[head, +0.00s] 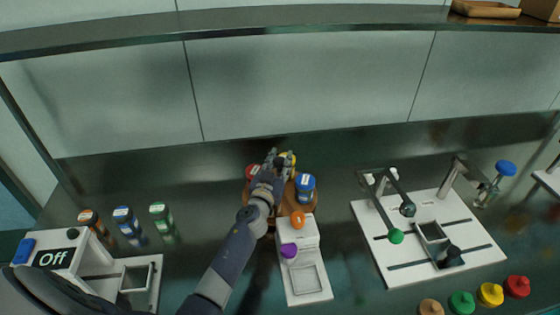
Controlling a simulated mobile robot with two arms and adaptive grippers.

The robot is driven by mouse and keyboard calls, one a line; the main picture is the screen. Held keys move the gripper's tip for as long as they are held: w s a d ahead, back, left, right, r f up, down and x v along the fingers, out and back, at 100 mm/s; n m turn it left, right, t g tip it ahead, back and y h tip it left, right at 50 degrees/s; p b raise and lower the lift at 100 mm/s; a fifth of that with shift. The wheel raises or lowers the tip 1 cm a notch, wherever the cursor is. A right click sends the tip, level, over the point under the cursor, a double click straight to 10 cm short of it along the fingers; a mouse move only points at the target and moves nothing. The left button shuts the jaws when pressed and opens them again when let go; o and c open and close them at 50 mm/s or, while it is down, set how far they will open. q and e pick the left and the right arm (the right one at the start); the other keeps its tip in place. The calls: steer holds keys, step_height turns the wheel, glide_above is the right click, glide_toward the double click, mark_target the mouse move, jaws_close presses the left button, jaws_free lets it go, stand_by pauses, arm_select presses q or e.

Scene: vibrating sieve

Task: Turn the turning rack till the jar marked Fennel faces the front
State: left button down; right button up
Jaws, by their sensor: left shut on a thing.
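The brown round turning rack (292,204) stands on the dark counter near the middle of the head view. A blue-capped jar (306,184) is on its right side, a red-topped jar (251,172) on its left and a yellow-topped jar (289,157) at the back. The labels are too small to read, so I cannot tell which jar is Fennel. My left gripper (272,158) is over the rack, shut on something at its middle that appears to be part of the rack. My gripper and forearm hide the rack's middle and front left. My right gripper is not in view.
A white device with an orange knob (297,218) and a purple knob (289,250) stands in front of the rack. Several loose jars (128,226) and an "Off" box (52,258) are at left. A white station with levers (470,262) is at right. A shelf (300,24) runs above.

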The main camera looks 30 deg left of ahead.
arm_select(q)
steer(key=shift+f+h, duration=0.15)
steer(key=shift+h, duration=0.15)
steer(key=shift+s+m+h+p, duration=0.1)
steer(key=shift+m+h+p, duration=0.9)
steer(key=shift+m+h, duration=1.4)
steer(key=shift+h, duration=1.1)
steer(key=shift+f+m+g+h, duration=0.1)
steer(key=shift+m+g+h, duration=0.3)
steer(key=shift+h, duration=0.2)
steer(key=c, duration=1.3)
jaws_free()
steer(key=shift+o, duration=0.6)
steer(key=shift+r, duration=0.2)
steer(key=shift+s, duration=0.1)
